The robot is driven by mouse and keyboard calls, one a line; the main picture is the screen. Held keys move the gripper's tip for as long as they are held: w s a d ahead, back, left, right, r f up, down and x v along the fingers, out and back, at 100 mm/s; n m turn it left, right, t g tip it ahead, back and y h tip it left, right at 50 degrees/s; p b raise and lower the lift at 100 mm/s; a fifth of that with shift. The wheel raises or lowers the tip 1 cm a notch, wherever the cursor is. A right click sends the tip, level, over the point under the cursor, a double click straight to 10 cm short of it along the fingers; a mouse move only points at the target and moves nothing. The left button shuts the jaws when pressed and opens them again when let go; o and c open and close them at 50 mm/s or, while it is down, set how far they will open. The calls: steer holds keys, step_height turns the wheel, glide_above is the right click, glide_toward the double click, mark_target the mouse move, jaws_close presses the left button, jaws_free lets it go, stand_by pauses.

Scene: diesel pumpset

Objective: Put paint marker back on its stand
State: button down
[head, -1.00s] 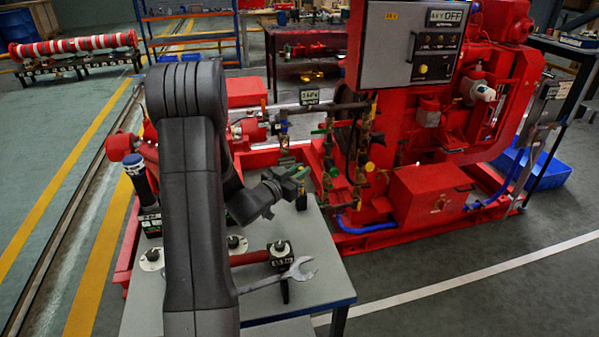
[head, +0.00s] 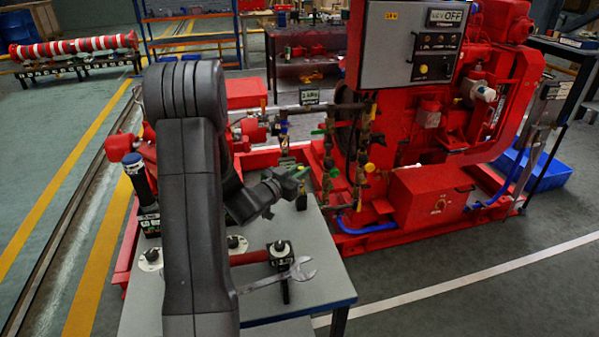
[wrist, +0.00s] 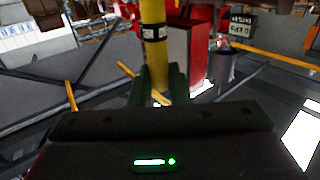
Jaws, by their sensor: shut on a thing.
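My gripper (head: 297,176) is over the far edge of the grey bench, its green jaws side by side. In the wrist view the jaws (wrist: 157,85) are shut on a yellow marker (wrist: 153,25) with a dark labelled band. The marker stands roughly upright in that view, rising from between the jaws. In the head view it is too small to tell apart from the jaws. A small dark post (head: 301,201) shows just below the gripper. I cannot tell whether it is the marker's stand.
The grey bench (head: 325,285) bears a wrench (head: 295,273), a black labelled block (head: 280,251) and a red bar (head: 249,258). A blue-topped dark cylinder (head: 139,180) stands at the left. The red pumpset (head: 420,150) with valves and pipes is close beyond the gripper.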

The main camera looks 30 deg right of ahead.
steer(key=shift+f+b, duration=1)
steer(key=shift+f, duration=0.05)
steer(key=c, duration=1.3)
jaws_free()
steer(key=b+v, duration=0.1)
steer(key=v, duration=1.3)
steer(key=shift+d+r, duration=0.1)
steer(key=shift+d, duration=0.05)
